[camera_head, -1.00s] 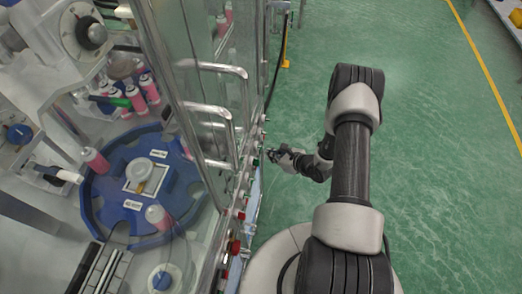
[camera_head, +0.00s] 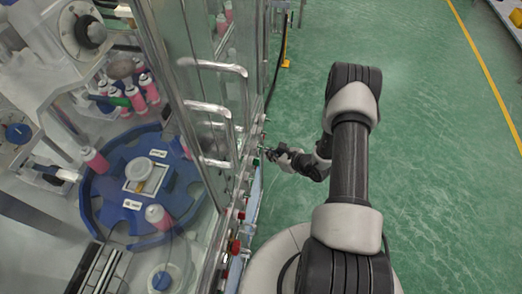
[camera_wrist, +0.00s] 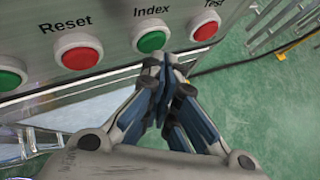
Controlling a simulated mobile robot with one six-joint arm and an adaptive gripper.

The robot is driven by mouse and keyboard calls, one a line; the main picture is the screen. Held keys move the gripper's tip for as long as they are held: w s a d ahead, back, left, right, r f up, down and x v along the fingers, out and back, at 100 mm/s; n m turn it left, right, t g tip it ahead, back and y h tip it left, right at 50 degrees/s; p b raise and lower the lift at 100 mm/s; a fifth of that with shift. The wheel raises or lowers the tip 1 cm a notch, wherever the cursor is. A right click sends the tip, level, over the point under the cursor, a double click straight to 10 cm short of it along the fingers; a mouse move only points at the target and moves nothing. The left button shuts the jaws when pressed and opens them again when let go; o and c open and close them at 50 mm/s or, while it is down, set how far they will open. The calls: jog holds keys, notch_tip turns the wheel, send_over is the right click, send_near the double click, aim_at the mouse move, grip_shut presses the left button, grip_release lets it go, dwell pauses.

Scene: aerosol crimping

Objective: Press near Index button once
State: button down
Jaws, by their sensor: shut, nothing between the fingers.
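The Index button (camera_wrist: 151,39) is a green round button in a pale ring, under the printed word Index on the grey panel in the wrist view. My gripper (camera_wrist: 158,66) is shut and empty. Its fingertips are just below the Index button in the picture, close to its lower edge and the panel's edge. I cannot tell whether they touch the panel. The button's green face is uncovered. In the head view my gripper (camera_head: 272,154) is small beside the machine's button strip, where single buttons are hard to make out.
A red Reset button (camera_wrist: 78,53) is left of Index, a red Test button (camera_wrist: 205,28) right, and another green button (camera_wrist: 8,78) at the far left. The glass door's handles (camera_head: 212,72) stand out above the strip. Green floor (camera_head: 440,170) is open to the right.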

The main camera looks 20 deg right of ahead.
jog(key=shift+w+a, duration=0.3)
jog(key=shift+a, duration=0.15)
dwell(0.7)
jog(key=shift+d, duration=0.1)
jog(key=shift+s+d+b, duration=0.3)
jog(key=shift+s+d, duration=0.15)
jog(key=shift+d, duration=0.15)
jog(key=s+d, duration=0.2)
jog(key=d, duration=0.2)
jog(key=shift+s+d+b, duration=0.1)
jog(key=shift+s+b, duration=0.2)
jog(key=shift+s, duration=0.1)
dwell(1.1)
